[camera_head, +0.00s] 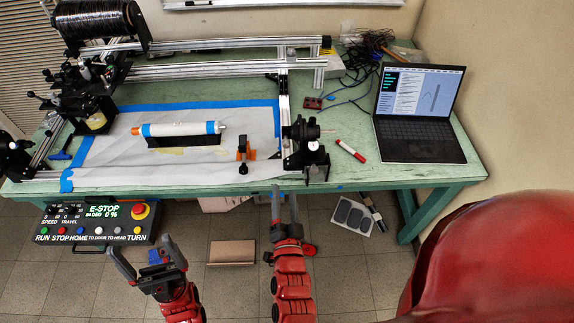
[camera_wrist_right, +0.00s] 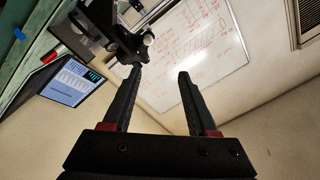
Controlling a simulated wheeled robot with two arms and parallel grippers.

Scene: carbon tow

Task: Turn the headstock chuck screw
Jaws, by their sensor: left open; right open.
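A black chuck unit (camera_head: 305,147) stands at the right front corner of the winding frame, with a thin rod sticking out to its right. It also shows in the right wrist view (camera_wrist_right: 108,28), with small light screw heads (camera_wrist_right: 148,39) on it. I cannot tell which one is the chuck screw. My right gripper (camera_head: 284,197) is open and empty, just below the unit at the table's front edge; in the wrist view its fingertips (camera_wrist_right: 160,72) are apart, below and right of the screw heads. My left gripper (camera_head: 141,245) is open and empty over the floor, right of the control panel.
The control panel (camera_head: 95,222) hangs at the table's front left. A white tube (camera_head: 180,129) lies on a black stand on the covered table. A laptop (camera_head: 420,110), a red marker (camera_head: 351,150) and cables are right of the chuck unit. A black spool (camera_head: 95,22) sits back left.

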